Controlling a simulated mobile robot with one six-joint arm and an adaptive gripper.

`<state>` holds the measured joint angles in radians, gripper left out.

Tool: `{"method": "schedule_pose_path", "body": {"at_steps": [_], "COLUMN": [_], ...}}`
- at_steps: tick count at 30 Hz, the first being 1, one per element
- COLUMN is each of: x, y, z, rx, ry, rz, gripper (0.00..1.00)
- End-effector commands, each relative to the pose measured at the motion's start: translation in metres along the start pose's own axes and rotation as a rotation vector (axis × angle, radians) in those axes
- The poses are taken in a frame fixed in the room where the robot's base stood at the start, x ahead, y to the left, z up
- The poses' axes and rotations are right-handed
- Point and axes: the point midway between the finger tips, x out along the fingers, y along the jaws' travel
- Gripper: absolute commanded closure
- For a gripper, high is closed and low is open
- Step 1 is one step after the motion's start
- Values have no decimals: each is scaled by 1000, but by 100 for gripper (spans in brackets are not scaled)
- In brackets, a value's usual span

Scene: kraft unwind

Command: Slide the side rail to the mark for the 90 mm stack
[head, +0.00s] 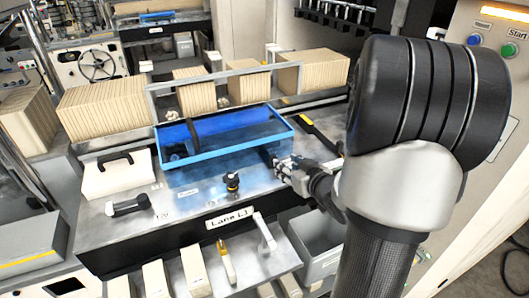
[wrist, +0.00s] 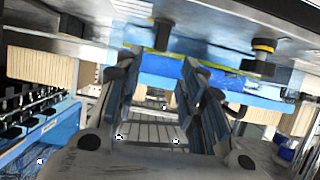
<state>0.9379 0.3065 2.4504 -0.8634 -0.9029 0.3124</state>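My gripper (head: 284,168) is at the right end of the steel deck of Lane L1 (head: 215,205), near the front right corner of a blue open-topped guard (head: 225,158). In the wrist view its two fingers (wrist: 157,78) stand apart, with nothing visible between them. A blue bar with a yellow edge (wrist: 225,77) lies beyond the fingertips. A black knob with a yellow ring stands on the deck (head: 232,183); a similar knob shows in the wrist view (wrist: 263,48). I cannot tell for certain which part is the side rail, and the size marks are too small to read.
Stacks of tan sheets (head: 103,105) stand behind the deck. A white box with a black handle (head: 115,172) and a dark-and-silver handle (head: 130,205) lie at the left. A black bar with yellow (head: 320,133) is right of the guard. A grey bin (head: 318,245) stands below.

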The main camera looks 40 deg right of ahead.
Motion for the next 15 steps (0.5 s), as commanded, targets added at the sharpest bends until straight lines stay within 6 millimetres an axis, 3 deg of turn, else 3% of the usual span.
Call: {"method": "schedule_pose_path", "body": {"at_steps": [1, 6, 15], "x": [14, 49, 82], "y": [-1, -1, 0], "z": [4, 4, 2], "rx": [-1, 0, 1], "ry": [-1, -1, 0], "rz": [-5, -3, -1], "gripper": [63, 63, 63]}}
